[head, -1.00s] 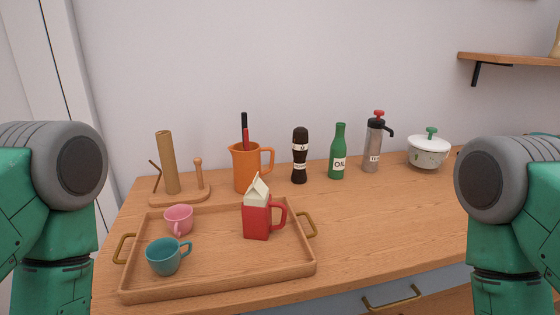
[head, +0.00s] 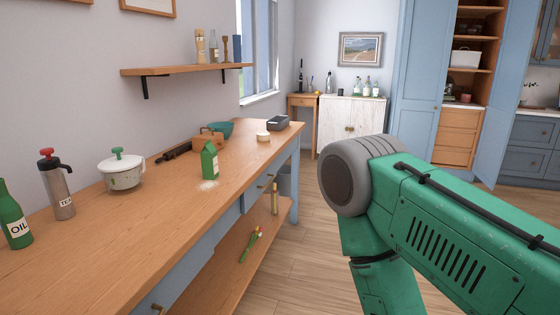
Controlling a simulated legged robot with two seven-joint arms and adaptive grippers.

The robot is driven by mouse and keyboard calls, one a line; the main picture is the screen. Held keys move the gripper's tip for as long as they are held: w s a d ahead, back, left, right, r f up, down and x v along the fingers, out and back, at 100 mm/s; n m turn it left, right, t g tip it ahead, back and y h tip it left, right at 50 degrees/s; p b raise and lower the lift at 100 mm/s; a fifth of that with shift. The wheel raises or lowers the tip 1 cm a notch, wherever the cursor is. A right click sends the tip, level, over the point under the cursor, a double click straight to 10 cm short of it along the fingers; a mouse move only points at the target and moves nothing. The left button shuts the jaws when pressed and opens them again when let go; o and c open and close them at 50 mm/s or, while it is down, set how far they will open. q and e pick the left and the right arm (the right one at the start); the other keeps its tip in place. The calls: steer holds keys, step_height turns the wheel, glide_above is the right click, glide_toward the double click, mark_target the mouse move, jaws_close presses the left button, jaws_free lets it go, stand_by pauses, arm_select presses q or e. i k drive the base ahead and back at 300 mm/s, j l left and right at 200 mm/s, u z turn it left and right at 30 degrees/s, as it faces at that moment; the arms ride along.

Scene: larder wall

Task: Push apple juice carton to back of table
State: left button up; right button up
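A green gable-topped carton (head: 209,161) stands upright on the long wooden table (head: 150,215), right of the white pot and some way in from the front edge. Its label cannot be read, so I cannot tell if it is apple juice. A pale patch shows on the wood just in front of it. Only my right arm shows, at the right of the head view, apart from the table. Neither gripper is in view.
A white pot (head: 122,174), a tea flask (head: 58,188) and an oil bottle (head: 13,215) stand to the left. A wooden block (head: 207,141), teal bowl (head: 219,129), small round item (head: 263,137) and dark tin (head: 279,123) stand beyond the carton.

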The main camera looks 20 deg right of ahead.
mark_target(209, 155)
steer(key=z, duration=0.25)
steer(key=i+l+u, duration=0.15)
steer(key=u, duration=0.3)
steer(key=i+l+u, duration=0.1)
steer(key=l+u, duration=0.35)
steer(key=i+l+u, duration=0.1)
steer(key=l, duration=0.55)
steer(key=i+l+u, duration=0.15)
steer(key=l, duration=0.5)
steer(key=i+l+u, duration=0.1)
steer(key=l, duration=0.55)
steer(key=i+l+u, duration=0.1)
steer(key=l, duration=0.55)
